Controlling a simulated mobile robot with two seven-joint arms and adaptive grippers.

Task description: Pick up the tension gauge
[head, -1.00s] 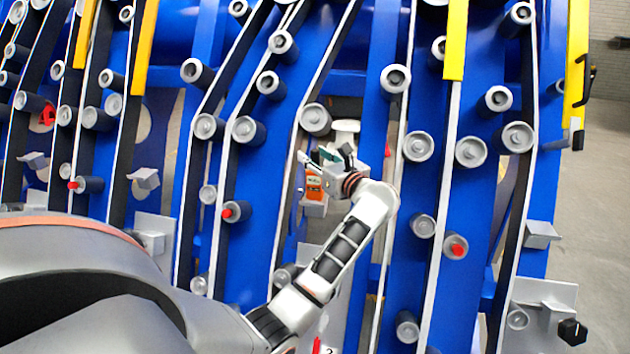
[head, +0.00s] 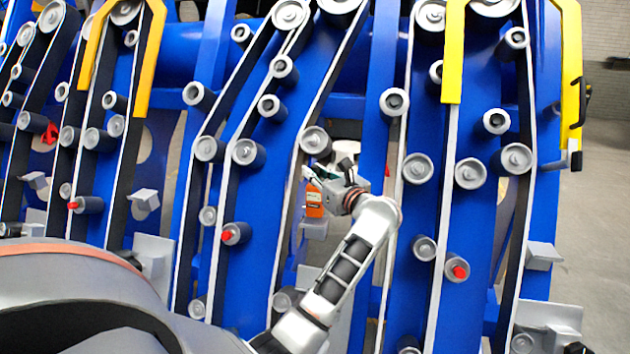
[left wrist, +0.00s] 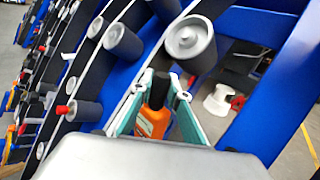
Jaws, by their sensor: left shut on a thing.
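The tension gauge (head: 314,200) is a small orange device with a dark top, upright among the belts in the head view. It also shows in the left wrist view (left wrist: 152,122), partly hidden behind the wrist housing. My left gripper (head: 312,174) is at the gauge's top, its arm reaching up from below. In the left wrist view its green-sided fingers (left wrist: 160,92) stand on both sides of the dark top, and the gripper is shut on it. My right gripper is in neither view.
A small grey ledge (head: 314,229) sits just below the gauge. A grey roller (head: 314,140) is close above the gripper. Black belts and blue frame posts (head: 366,120) stand on both sides. A white spool-like part (left wrist: 217,100) is right of the fingers.

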